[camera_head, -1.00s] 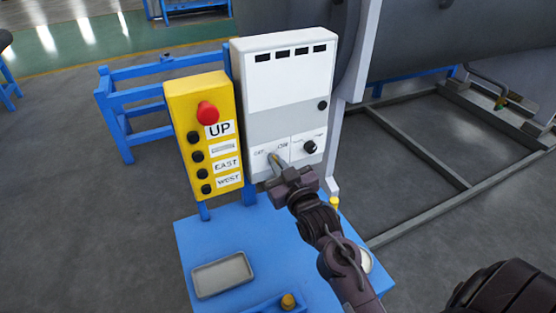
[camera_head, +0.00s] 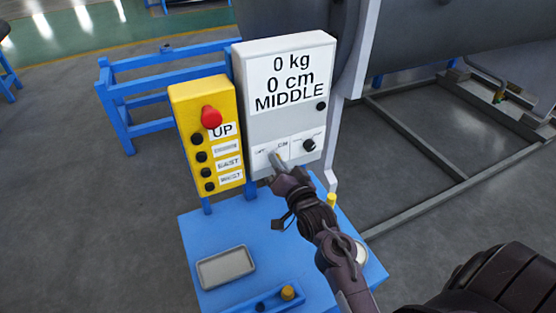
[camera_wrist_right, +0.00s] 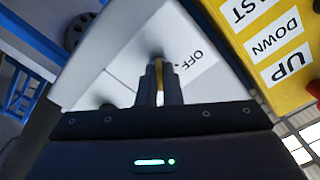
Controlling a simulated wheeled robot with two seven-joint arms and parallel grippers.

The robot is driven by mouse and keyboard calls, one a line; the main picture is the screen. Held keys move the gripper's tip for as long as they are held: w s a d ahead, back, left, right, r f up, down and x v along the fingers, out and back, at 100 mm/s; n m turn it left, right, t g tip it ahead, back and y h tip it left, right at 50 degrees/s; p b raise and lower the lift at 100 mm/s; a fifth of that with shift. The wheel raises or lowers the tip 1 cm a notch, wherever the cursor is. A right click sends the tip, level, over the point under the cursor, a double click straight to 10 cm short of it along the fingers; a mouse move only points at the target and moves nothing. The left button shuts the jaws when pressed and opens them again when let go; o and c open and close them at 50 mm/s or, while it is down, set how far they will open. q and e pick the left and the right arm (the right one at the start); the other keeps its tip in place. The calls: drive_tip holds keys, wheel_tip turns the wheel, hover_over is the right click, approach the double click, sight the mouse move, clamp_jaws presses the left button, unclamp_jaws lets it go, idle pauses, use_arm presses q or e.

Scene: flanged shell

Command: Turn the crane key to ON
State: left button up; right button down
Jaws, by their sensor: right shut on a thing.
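The crane key sits in the lower part of the white and grey control box (camera_head: 290,110), between the OFF and ON labels. My right gripper (camera_head: 277,163) is at the key and covers most of it in the head view. In the right wrist view, my right gripper (camera_wrist_right: 160,85) is shut on the brass-coloured key (camera_wrist_right: 159,72), with the OFF label to the right of the fingers. The box display (camera_head: 288,82) reads 0 kg, 0 cm, MIDDLE. My left gripper is not in view.
A yellow button panel (camera_head: 207,135) with a red button stands left of the box. A black knob (camera_head: 309,145) is right of the key. The blue table (camera_head: 210,225) below holds a grey tray (camera_head: 225,267). A large grey cylinder is behind.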

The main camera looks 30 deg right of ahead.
drive_tip(key=shift+m, duration=0.5)
drive_tip(key=c, duration=1.6)
unclamp_jaws()
drive_tip(key=shift+s, duration=0.15)
drive_tip(key=s+p, duration=0.3)
drive_tip(key=s, duration=0.4)
drive_tip(key=shift+s+a, duration=0.2)
drive_tip(key=shift+s, duration=0.1)
